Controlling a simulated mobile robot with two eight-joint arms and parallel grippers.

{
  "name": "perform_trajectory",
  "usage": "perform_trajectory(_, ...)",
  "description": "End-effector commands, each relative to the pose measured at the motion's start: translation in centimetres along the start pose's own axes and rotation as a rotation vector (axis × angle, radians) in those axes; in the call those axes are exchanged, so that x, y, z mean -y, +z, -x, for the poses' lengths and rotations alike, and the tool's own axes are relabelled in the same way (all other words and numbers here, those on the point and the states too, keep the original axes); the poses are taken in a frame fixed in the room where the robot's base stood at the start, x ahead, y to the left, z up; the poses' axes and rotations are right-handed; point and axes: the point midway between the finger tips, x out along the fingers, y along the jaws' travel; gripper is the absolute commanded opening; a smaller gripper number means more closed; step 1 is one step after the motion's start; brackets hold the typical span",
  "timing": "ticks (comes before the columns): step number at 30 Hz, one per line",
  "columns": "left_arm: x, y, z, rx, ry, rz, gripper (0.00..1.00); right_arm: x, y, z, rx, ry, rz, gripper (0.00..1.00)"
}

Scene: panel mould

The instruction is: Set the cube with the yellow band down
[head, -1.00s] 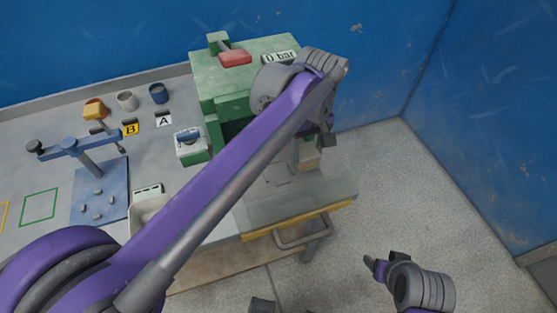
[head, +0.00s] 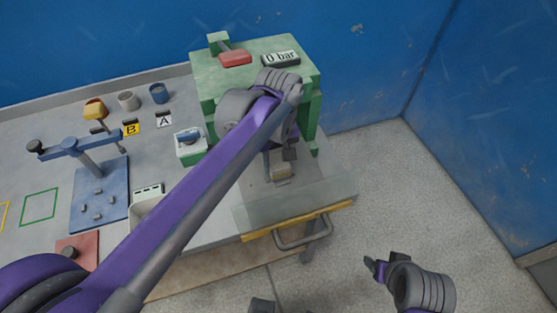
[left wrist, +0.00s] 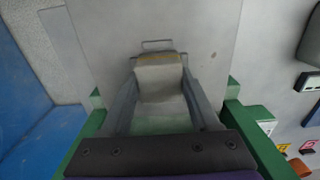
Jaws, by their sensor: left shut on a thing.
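My left gripper (head: 283,158) reaches in front of the green press and points down over the pale plate. It is shut on the cube with the yellow band (head: 281,172). In the left wrist view the pale cube (left wrist: 160,85) sits between the two grey fingers, with its yellow band (left wrist: 157,58) along the far edge. A thin rectangular outline on the plate shows just beyond the cube. I cannot tell whether the cube touches the plate. My right gripper (head: 384,262) is over the floor at the lower right, away from the table; its jaw opening is unclear.
The green press (head: 260,85) with a red handle and a "0 bar" display stands behind my left gripper. A green-and-white box (head: 191,147), cups and a blue fixture (head: 100,195) stand to the left. A yellow-edged front with a handle (head: 303,232) faces the floor.

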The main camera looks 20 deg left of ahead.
Motion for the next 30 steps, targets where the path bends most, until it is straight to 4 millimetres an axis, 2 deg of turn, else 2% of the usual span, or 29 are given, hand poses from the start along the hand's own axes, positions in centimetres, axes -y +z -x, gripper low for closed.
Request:
perform_trajectory(3,0.0,0.0,-0.4,0.000,0.000,0.000,0.00,0.0,0.1,-0.2,0.001,0.000,0.000,0.70)
perform_trajectory(4,0.0,0.0,-0.3,0.000,0.000,0.000,0.67,0.0,0.1,-0.1,0.001,0.000,0.000,0.70)
perform_trajectory(8,0.0,0.0,-0.3,0.000,0.000,0.000,0.91,0.0,0.1,-0.1,0.001,0.000,0.000,0.70)
perform_trajectory(16,0.0,0.0,-0.2,0.000,0.000,0.000,0.92,0.0,0.1,-0.1,0.001,0.000,0.000,0.70)
perform_trajectory(20,0.0,0.0,0.5,0.000,0.000,0.000,0.92,0.0,-0.1,0.1,0.000,0.000,0.000,0.70)
perform_trajectory(23,0.0,0.0,1.9,0.000,0.000,0.000,0.92,0.0,-0.2,0.2,-0.001,0.000,0.000,0.70)
perform_trajectory(30,0.0,0.0,7.2,0.000,0.000,0.000,0.92,0.0,-0.5,0.7,-0.003,0.000,0.000,0.70)
